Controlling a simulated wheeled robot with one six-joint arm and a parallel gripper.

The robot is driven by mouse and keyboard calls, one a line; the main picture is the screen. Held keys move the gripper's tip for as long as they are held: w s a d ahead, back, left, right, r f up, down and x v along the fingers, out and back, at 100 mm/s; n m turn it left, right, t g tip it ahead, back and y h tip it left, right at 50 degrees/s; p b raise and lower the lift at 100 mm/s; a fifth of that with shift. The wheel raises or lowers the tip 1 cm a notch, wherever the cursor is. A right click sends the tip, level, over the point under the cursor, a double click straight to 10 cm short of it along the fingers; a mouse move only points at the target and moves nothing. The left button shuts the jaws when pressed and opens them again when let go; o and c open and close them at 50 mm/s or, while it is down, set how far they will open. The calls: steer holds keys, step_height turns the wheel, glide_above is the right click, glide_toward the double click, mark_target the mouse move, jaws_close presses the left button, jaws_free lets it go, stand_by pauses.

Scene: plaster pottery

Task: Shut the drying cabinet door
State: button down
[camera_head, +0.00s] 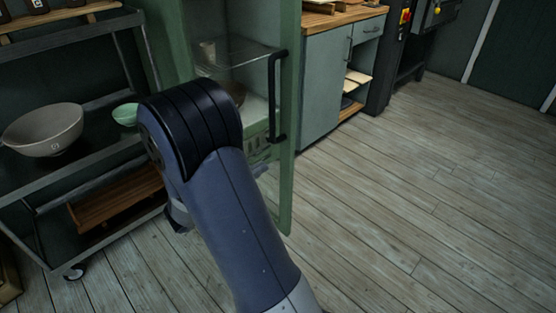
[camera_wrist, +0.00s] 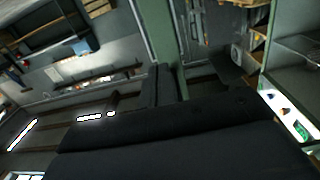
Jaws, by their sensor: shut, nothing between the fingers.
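The drying cabinet (camera_head: 164,42) is green and stands behind my arm in the head view. Its green-framed glass door (camera_head: 290,130) stands open, swung out towards the camera, with a black bar handle (camera_head: 273,95) near its free edge. My arm covers the lower left of the door and the cabinet's lower part. My gripper (camera_wrist: 157,85) shows as dark parts in the wrist view, shut and empty. It is hidden behind my arm in the head view, so its distance to the door is unclear. A green upright (camera_wrist: 146,35) runs just beyond it in the wrist view.
A dark metal rack (camera_head: 95,148) at the left holds a large grey bowl (camera_head: 44,130) and a small green bowl (camera_head: 126,114). A grey-green workbench (camera_head: 322,85) with a wooden top stands right of the door. The plank floor (camera_head: 420,200) at right is clear.

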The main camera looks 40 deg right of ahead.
mark_target(287, 152)
steer(key=d+b, duration=0.1)
steer(key=d, duration=0.6)
steer(key=shift+w, duration=0.1)
steer(key=shift+d, duration=0.1)
